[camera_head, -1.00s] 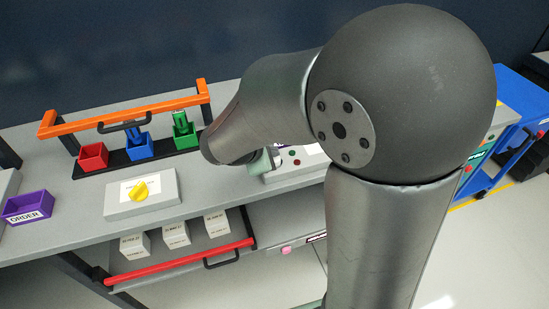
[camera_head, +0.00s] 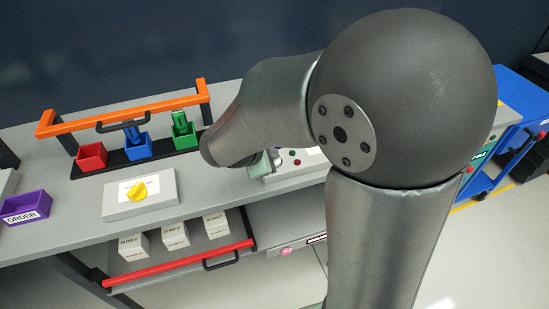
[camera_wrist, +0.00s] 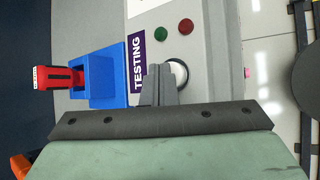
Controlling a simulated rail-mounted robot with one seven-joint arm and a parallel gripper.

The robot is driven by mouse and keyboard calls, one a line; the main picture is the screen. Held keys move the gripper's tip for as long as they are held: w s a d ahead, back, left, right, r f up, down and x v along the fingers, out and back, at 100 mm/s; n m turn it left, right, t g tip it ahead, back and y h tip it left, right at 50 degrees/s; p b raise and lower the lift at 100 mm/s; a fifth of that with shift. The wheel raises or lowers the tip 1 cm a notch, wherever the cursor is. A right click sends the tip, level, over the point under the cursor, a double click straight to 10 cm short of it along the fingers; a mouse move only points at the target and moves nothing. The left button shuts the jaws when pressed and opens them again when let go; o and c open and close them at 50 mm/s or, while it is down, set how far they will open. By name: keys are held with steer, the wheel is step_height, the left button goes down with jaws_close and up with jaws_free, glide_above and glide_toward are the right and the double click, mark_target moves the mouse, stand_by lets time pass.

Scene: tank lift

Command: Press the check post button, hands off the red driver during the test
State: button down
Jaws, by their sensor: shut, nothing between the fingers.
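The check post (camera_wrist: 205,55) is a grey box with a white panel. It carries a purple TESTING label (camera_wrist: 137,62), a red lamp (camera_wrist: 187,27) and a green lamp (camera_wrist: 159,34). Its round white button (camera_wrist: 178,73) is partly hidden behind my fingers. My gripper (camera_wrist: 160,78) is shut and empty, with its tips at the button; I cannot tell if they touch it. The red driver (camera_wrist: 58,77) sits in a blue holder (camera_wrist: 102,76) left of the label, apart from my gripper. In the head view my arm covers much of the check post (camera_head: 290,172).
An orange rail (camera_head: 130,108) stands over red, blue and green bins. A yellow knob (camera_head: 140,189) on a grey box and a purple ORDER bin (camera_head: 27,207) are on the left of the bench. A red-handled drawer (camera_head: 180,265) holding white boxes is below.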

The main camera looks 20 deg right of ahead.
stand_by(0.4)
steer(key=shift+r+p, duration=0.65)
steer(key=shift+r, duration=0.2)
steer(key=shift+r, duration=0.1)
step_height(320, 180, up, 5)
steer(key=p, duration=0.4)
stand_by(0.5)
